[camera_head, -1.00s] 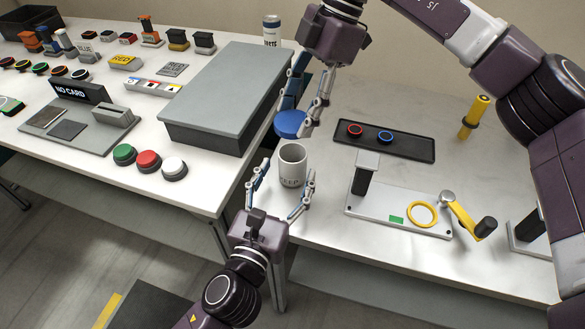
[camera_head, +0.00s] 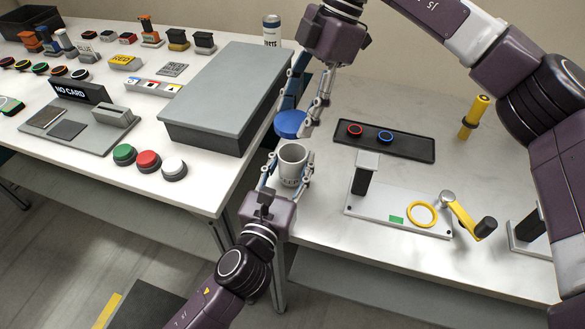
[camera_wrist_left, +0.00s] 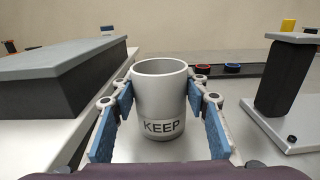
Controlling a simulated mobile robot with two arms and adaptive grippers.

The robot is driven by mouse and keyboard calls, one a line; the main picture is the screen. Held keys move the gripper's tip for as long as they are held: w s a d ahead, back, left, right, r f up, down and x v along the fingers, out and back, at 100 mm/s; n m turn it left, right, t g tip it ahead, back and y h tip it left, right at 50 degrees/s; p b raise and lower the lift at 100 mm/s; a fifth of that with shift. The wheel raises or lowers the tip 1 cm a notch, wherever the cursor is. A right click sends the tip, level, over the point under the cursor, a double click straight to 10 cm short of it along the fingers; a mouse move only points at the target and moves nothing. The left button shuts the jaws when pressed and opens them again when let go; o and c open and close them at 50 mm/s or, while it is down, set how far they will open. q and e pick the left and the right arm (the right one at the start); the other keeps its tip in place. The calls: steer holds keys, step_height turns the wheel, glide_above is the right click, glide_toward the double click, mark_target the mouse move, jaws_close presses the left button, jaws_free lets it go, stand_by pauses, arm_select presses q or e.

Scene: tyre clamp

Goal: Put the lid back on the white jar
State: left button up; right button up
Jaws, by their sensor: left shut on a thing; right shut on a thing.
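The white jar (camera_head: 292,172) stands upright and open-topped near the left edge of the right table. It also shows in the left wrist view (camera_wrist_left: 160,98), with the label KEEP on its front. My left gripper (camera_head: 289,160) is shut on the jar, one finger on each side. The blue lid (camera_head: 290,125) is held by my right gripper (camera_head: 298,112), above and behind the jar and apart from it. The lid does not show in the left wrist view.
A large grey box (camera_head: 225,95) stands on the left table, close to the left of both grippers. Right of the jar are a dark tray (camera_head: 410,146) with red and blue rings and a white clamp base (camera_head: 380,212) with a yellow ring (camera_head: 421,214).

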arm_select(q)
jaws_close()
arm_select(e)
steer(key=shift+f, duration=2.45)
steer(key=shift+f, duration=0.1)
steer(key=shift+f, duration=0.8)
steer(key=shift+f, duration=0.6)
